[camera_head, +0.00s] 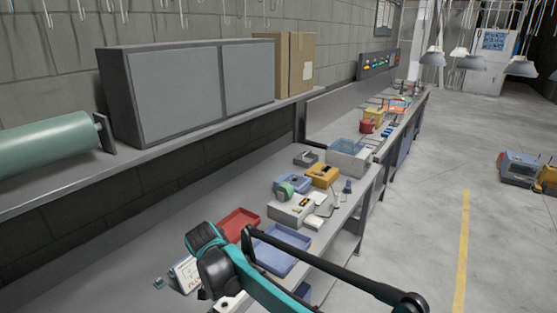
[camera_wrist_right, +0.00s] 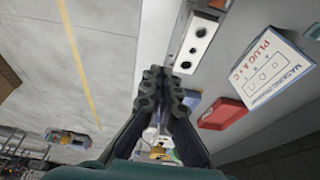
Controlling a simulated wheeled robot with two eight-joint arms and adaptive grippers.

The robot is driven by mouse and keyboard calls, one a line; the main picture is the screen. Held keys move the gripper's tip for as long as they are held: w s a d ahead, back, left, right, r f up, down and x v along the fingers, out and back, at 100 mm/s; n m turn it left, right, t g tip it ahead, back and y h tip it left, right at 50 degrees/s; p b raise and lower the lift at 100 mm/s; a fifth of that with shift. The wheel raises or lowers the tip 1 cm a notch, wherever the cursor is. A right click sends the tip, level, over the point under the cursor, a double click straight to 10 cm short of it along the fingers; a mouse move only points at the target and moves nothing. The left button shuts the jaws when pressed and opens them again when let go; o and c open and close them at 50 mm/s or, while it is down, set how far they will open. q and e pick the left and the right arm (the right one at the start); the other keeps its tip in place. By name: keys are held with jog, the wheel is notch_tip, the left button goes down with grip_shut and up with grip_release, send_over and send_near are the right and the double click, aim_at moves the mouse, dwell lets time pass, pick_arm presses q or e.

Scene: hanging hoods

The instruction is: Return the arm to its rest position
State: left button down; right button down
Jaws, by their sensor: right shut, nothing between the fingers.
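My right arm (camera_head: 262,283), teal and black, comes in at the bottom of the head view and reaches over the front of the workbench. Its fingers cannot be made out there. In the right wrist view my right gripper (camera_wrist_right: 168,78) has its dark fingers together, with nothing between them. It is above the bench near a white card or box with "PLUG A+C" lettering (camera_wrist_right: 265,70), without visible contact. The same white piece (camera_head: 185,273) shows partly behind the arm in the head view. My left gripper is not in view.
A red tray (camera_head: 237,223) and a blue tray (camera_head: 283,245) lie beside the arm. Several tools and boxes stand farther along the bench (camera_head: 343,212). A shelf (camera_head: 180,135) holds a grey cabinet (camera_head: 190,88) and green roll (camera_head: 45,155).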

jog(key=s+d+r+n+t+y+b, duration=0.1)
jog(key=s+d+r, duration=0.15)
jog(key=d, duration=0.65)
jog(key=s+d+r+n+b, duration=0.1)
jog(key=s+d+n, duration=0.15)
jog(key=d, duration=0.65)
jog(key=s+d+f+n+t+b, duration=0.1)
jog(key=s+d+f, duration=0.2)
jog(key=s+d, duration=0.4)
jog(key=s+d+f+n+t+b, duration=0.2)
jog(key=s+d+f, duration=0.1)
jog(key=s+d, duration=0.4)
jog(key=shift+s+f+y, duration=0.3)
jog(key=shift+s+y, duration=0.05)
jog(key=shift+y, duration=0.05)
